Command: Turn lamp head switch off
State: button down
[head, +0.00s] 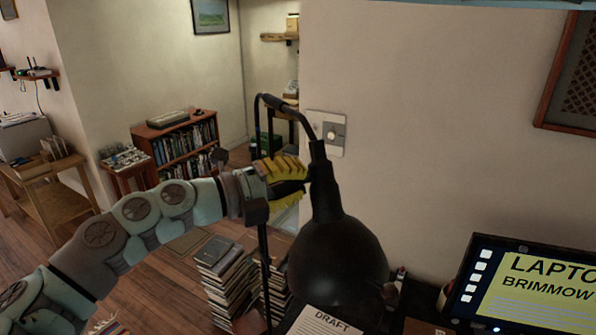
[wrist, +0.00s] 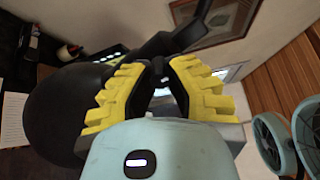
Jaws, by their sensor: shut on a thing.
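The black desk lamp has a round lamp head (head: 338,262) with a narrow neck, hanging from a thin bent arm (head: 285,103). My gripper (head: 303,181), with yellow ribbed fingers, reaches in from the left at the neck. It is shut on a dark part of the lamp head there. In the wrist view the two fingers of my gripper (wrist: 165,75) close around this dark part, with the round lamp head (wrist: 60,108) to their left. The lamp's switch cannot be made out; the fingers may hide it.
A wall plate with a round knob (head: 334,133) is on the wall behind the lamp. A laptop (head: 525,285) stands at the right, a paper marked DRAFT (head: 322,322) lies below the lamp head, and stacked books (head: 228,275) stand below my arm.

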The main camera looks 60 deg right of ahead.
jog(key=shift+s+r+n, duration=0.25)
jog(key=shift+s+n, duration=0.05)
jog(key=shift+n, duration=0.3)
jog(key=shift+p, duration=0.3)
jog(key=c, duration=0.9)
grip_release()
jog(key=shift+w+f, duration=0.15)
jog(key=shift+v, duration=6.05)
